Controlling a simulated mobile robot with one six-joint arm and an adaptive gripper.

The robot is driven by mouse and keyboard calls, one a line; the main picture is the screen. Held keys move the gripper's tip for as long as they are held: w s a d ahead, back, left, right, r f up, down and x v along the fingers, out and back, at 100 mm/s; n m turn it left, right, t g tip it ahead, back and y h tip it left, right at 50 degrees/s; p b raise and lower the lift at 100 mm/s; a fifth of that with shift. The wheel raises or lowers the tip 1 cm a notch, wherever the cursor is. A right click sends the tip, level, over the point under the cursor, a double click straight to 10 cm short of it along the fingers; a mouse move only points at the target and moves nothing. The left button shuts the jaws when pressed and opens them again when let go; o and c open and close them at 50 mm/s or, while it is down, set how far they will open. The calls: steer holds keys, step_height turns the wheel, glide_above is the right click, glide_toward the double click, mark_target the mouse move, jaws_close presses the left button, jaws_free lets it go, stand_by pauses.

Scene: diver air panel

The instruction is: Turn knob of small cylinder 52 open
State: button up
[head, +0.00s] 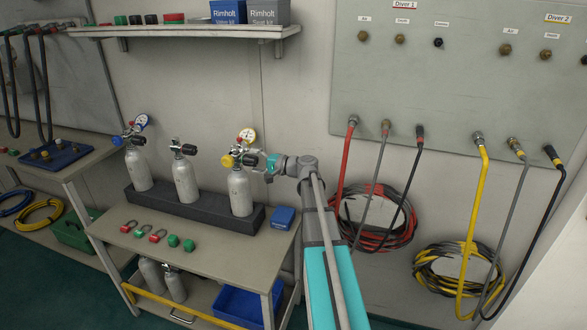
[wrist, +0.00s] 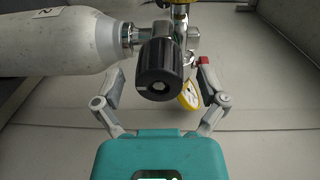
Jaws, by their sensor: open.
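Three small grey cylinders stand in a dark rack (head: 190,205) on the bench; I cannot read their numbers. My gripper (head: 259,161) is at this cylinder's valve, from the right. In the wrist view, the cylinder (wrist: 60,42) lies sideways at the left, with its black ribbed knob (wrist: 160,70) in the middle. My gripper (wrist: 162,75) is open, one finger on each side of the knob; I cannot tell whether they touch it. The middle cylinder (head: 185,180) and left cylinder (head: 138,168) have black knobs too.
A shelf (head: 190,31) hangs above. Hoses (head: 345,160) hang from the wall panel (head: 470,90) at the right, behind my arm.

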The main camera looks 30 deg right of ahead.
steer(key=m, duration=1)
steer(key=shift+f+y, duration=0.1)
steer(key=shift+y, duration=0.2)
steer(key=m, duration=0.5)
steer(key=shift+b, duration=0.3)
steer(key=m, duration=0.4)
steer(key=shift+s, duration=0.1)
steer(key=v, duration=1.3)
steer(key=shift+s+d, duration=0.2)
steer(key=shift+d, duration=0.1)
steer(key=shift+f, duration=0.1)
